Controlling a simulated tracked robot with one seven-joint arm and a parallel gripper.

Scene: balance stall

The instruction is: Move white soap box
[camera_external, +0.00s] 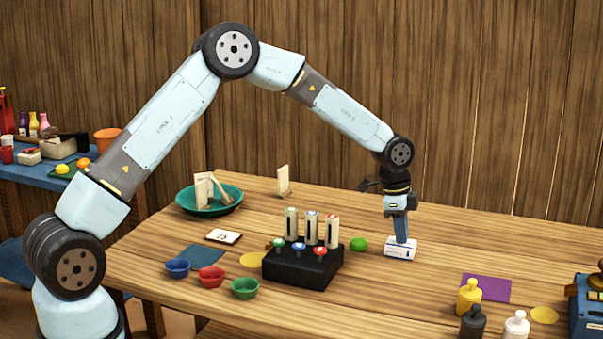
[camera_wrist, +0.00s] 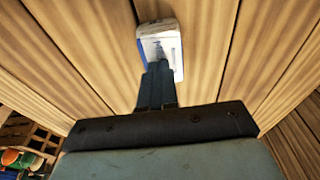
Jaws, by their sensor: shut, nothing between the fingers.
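The white soap box (camera_external: 400,253), with blue on its sides, lies on the wooden table right of the middle. It also shows in the wrist view (camera_wrist: 160,38), ahead of the fingers. My gripper (camera_external: 403,241) points down over the box, its fingertips at or just above the top. It is shut with nothing between the fingers. In the wrist view the shut fingers (camera_wrist: 158,72) overlap the near end of the box and hide part of it. I cannot tell whether they touch it.
Left of the box are a green lump (camera_external: 358,244) and a black block (camera_external: 300,268) with upright pieces. A purple mat (camera_external: 484,288) and bottles (camera_external: 469,296) stand front right. A green dish (camera_external: 210,206) and small bowls (camera_external: 211,276) are left. Bare table surrounds the box's back and right.

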